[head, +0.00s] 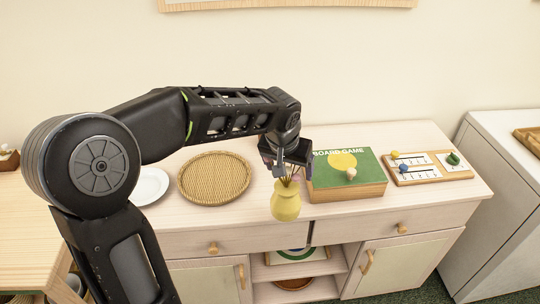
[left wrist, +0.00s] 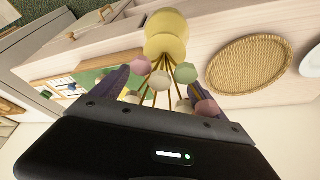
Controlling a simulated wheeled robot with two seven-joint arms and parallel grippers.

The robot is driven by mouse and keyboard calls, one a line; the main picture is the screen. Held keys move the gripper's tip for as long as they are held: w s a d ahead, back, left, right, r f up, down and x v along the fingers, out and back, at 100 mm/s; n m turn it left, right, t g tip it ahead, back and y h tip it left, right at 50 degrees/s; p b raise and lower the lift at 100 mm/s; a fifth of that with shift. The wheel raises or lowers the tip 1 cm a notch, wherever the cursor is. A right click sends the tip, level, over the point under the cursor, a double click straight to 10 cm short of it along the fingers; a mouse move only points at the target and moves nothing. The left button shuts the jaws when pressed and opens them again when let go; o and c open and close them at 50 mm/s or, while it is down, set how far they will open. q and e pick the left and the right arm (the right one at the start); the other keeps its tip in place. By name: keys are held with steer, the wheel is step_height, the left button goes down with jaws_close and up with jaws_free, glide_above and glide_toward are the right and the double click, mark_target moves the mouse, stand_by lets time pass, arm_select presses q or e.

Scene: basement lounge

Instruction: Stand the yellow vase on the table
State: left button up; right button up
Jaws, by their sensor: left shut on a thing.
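The yellow vase (head: 286,203) hangs upright below my left gripper (head: 287,168), by the front edge of the pale wooden sideboard. In the left wrist view the vase (left wrist: 167,35) is ahead of the jaws, with thin brown stems topped by pink, green and cream balls coming from its neck. My left gripper (left wrist: 165,98) is shut on the vase's stems, its fingers on either side of them. The exact contact is partly hidden by the balls. I cannot tell whether the vase touches the sideboard. My right gripper is out of view.
On the sideboard (head: 430,150) are a round wicker tray (head: 214,178), a white plate (head: 149,185), a green board game box (head: 346,172) and a wooden tray with small pieces (head: 428,167). A light wooden table (head: 25,225) stands at the left, with a box at its back.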

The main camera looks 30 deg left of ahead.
arm_select(q)
steer(key=d+f+m, duration=0.2)
steer(key=d, duration=0.6)
steer(key=shift+f+h, duration=0.4)
steer(key=shift+w+d, duration=0.1)
steer(key=shift+d, duration=0.05)
